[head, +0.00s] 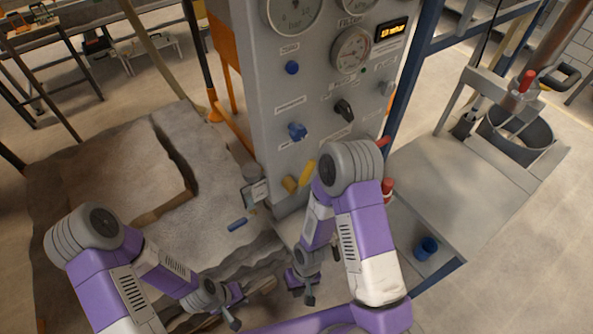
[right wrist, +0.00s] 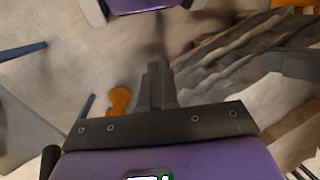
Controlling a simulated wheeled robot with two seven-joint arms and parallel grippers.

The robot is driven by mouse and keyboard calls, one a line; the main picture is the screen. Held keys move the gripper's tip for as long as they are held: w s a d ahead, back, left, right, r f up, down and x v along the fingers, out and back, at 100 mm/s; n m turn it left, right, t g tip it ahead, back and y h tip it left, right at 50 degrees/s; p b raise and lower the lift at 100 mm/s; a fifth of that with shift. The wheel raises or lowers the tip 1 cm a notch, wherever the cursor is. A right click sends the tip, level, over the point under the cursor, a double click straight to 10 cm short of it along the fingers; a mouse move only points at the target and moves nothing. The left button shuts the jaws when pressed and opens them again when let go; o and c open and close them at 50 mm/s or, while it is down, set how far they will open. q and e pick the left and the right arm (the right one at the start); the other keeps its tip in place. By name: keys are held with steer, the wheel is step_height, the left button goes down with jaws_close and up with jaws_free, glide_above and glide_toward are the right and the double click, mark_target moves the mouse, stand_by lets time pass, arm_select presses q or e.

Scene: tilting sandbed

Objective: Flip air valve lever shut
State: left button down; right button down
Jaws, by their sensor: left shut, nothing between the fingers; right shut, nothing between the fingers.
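A yellow lever (head: 307,173) sits low on the grey valve panel (head: 270,110), beside a brass-coloured fitting (head: 290,184). A red handle (head: 384,141) shows at the panel's right edge, partly behind my right arm. I cannot read the labels to tell which is the air valve. My right gripper (head: 291,280) is shut and empty, below the panel and apart from the yellow lever. Its closed fingers (right wrist: 157,85) also show in the right wrist view, touching no lever. My left gripper (head: 240,294) is shut and empty, low over the sandbed's front.
The sandbed (head: 90,165) fills the left. A blue cylinder (head: 237,224) lies on it near the panel. Blue knobs (head: 297,131), a black knob (head: 344,110) and gauges (head: 351,50) project from the panel. A blue cup (head: 426,248) stands at the right.

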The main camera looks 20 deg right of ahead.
step_height(320, 180, up, 8)
steer(key=w+n+h+p, duration=0.2)
steer(key=n+h+p, duration=0.1)
steer(key=h+p, duration=0.15)
steer(key=n+t+h+p, duration=0.2)
steer(key=t+h+p, duration=0.5)
steer(key=t+h, duration=0.25)
glide_toward(304, 175)
steer(key=v, duration=0.7)
steer(key=shift+r, duration=0.2)
steer(key=b+x, duration=0.6)
steer(key=x, duration=0.6)
steer(key=shift+w+d+f, duration=0.1)
steer(key=shift+d+f, duration=0.2)
steer(key=shift+f, duration=0.05)
steer(key=shift+w+d+f+b, duration=0.15)
steer(key=shift+w+d+b, duration=0.2)
steer(key=shift+d, duration=0.15)
